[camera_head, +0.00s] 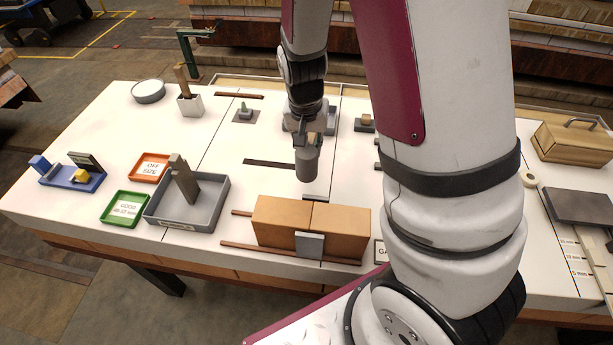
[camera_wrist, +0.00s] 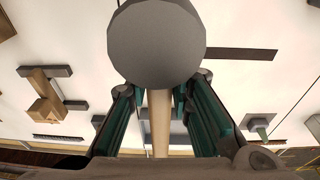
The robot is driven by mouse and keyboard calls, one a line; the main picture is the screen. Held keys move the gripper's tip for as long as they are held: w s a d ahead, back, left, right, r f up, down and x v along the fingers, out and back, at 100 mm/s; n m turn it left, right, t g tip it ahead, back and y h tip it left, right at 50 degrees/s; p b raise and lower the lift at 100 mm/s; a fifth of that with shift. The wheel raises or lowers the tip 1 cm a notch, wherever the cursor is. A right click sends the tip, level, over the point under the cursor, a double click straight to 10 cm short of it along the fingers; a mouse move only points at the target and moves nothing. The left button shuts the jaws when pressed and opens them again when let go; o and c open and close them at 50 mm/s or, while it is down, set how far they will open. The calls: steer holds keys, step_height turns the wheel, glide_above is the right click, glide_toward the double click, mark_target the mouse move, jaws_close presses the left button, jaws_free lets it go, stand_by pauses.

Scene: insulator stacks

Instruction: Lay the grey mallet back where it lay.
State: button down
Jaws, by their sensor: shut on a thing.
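The grey mallet (camera_head: 307,163) hangs from my gripper (camera_head: 301,125) above the middle of the white table, its thick grey head nearest the camera. In the wrist view the round grey head (camera_wrist: 156,45) fills the top centre. Its pale wooden handle (camera_wrist: 159,120) runs down between the green-lined fingers of my gripper (camera_wrist: 160,95), which is shut on it. A grey block (camera_head: 328,117) stands on the table just behind my gripper, partly hidden by it. I cannot tell which spot the mallet lay on.
A grey tray (camera_head: 190,205) holding an upright block is at left. Dark strips (camera_head: 268,164) lie on the table. A wooden piece on grey supports (camera_head: 366,121) is right of my gripper.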

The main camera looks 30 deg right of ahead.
steer(key=shift+f+b, duration=0.45)
steer(key=shift+f, duration=3.05)
steer(key=c, duration=1.4)
jaws_free()
steer(key=shift+f, duration=0.15)
steer(key=shift+c, duration=0.2)
steer(key=r, duration=0.4)
steer(key=s+a+r+p, duration=0.1)
steer(key=r, duration=0.3)
steer(key=r+p, duration=0.1)
steer(key=r, duration=0.3)
steer(key=shift+s+a+r, duration=0.15)
steer(key=shift+a, duration=0.1)
steer(key=s+a+r+n+t, duration=0.1)
steer(key=s+a+r+n, duration=0.1)
steer(key=s+r, duration=0.7)
steer(key=s+a+r+n+t+y, duration=0.1)
steer(key=s+a+r+n, duration=0.1)
steer(key=s+r+n, duration=0.3)
steer(key=s+r, duration=0.4)
steer(key=s, duration=0.4)
steer(key=shift+r, duration=0.2)
